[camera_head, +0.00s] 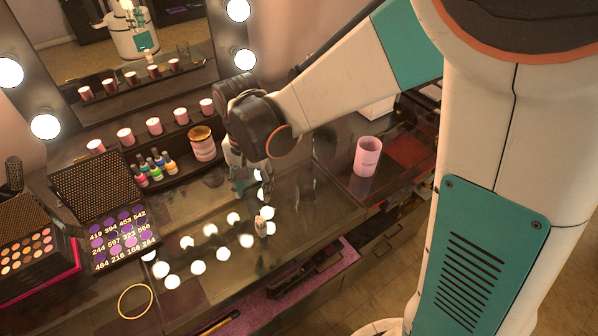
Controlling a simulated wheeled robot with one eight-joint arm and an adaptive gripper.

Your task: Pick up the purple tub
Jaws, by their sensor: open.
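I see no tub that is clearly purple. The nearest match is a pinkish-lilac open tub (367,157), upright on the right part of the dressing table. My gripper (248,196) points down over the middle of the glass top, left of that tub and well apart from it. It looks open, with nothing seen between the fingers. My arm reaches in from the upper right, and my wrist partly covers the gripper. A pink and gold jar (202,145) stands just left of my gripper.
Small pink jars (154,126) line the shelf under the lit mirror (130,40). Nail polish bottles (155,168), a purple palette with numbers (120,238) and a gold ring (135,301) are at left. A small pale item (261,227) is on the glass below my gripper.

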